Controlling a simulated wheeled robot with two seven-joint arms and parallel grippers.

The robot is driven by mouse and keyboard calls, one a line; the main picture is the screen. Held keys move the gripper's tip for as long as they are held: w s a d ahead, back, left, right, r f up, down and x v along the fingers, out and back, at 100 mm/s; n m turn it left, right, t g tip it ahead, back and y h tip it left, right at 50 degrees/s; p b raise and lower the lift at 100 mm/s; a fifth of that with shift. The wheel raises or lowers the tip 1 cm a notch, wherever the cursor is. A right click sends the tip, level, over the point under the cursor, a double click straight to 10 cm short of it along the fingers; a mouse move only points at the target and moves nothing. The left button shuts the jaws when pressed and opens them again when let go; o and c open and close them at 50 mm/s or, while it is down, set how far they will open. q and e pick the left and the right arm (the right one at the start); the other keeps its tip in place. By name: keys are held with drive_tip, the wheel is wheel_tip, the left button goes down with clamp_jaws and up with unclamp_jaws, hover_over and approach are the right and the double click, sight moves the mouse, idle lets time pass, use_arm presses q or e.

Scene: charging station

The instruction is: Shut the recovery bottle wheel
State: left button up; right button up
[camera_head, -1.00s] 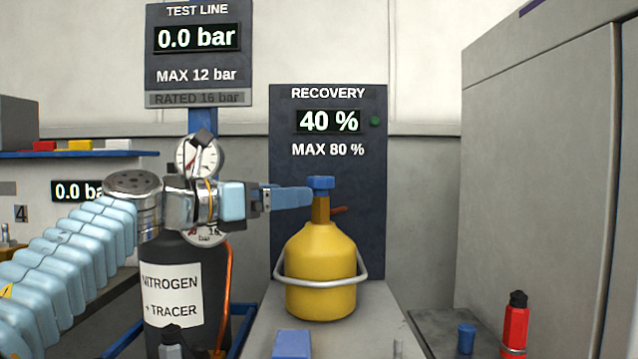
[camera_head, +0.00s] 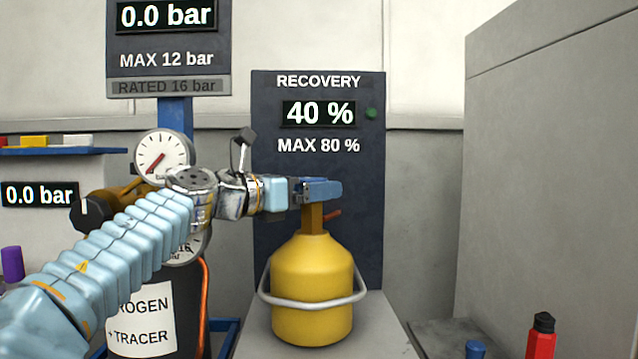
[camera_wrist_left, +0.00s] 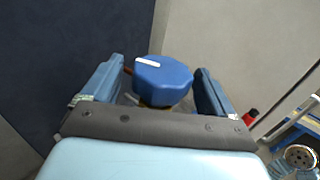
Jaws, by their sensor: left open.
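The yellow recovery bottle (camera_head: 312,290) stands upright with a wire handle ring around it, below the RECOVERY panel (camera_head: 318,180). Its blue wheel (camera_wrist_left: 163,80), with a white mark on top, lies between the two fingers of my left gripper (camera_wrist_left: 158,88) in the left wrist view. The fingers are open, one on each side, with a gap visible between each finger and the wheel. In the head view my left gripper (camera_head: 320,190) is at the top of the bottle and hides the wheel. My right gripper is not in view.
A dark nitrogen cylinder (camera_head: 180,290) with a round gauge (camera_head: 162,158) stands left of the bottle, beside my left arm. A grey cabinet (camera_head: 560,180) is at right. A red bottle (camera_head: 541,335) and a blue cap (camera_head: 475,350) are at lower right.

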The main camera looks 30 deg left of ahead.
use_arm(q)
drive_tip(key=shift+x, duration=1.1)
drive_tip(key=shift+c, duration=0.3)
drive_tip(key=c, duration=0.9)
drive_tip(key=shift+d+r+m+g+h+p, duration=0.1)
drive_tip(key=shift+m+g+h+p, duration=0.4)
drive_tip(key=shift+m+h+p, duration=0.45)
drive_tip(key=m+g+h, duration=0.1)
drive_tip(key=h+p, duration=0.1)
drive_tip(key=h, duration=0.1)
drive_tip(key=shift+s+d+r+m+g, duration=0.1)
drive_tip(key=shift+d+m+g, duration=0.05)
drive_tip(key=shift+m+g, duration=0.25)
drive_tip(key=shift+s+m+g+h, duration=0.1)
drive_tip(key=shift+m+g+h, duration=0.25)
drive_tip(key=shift+g+h, duration=0.1)
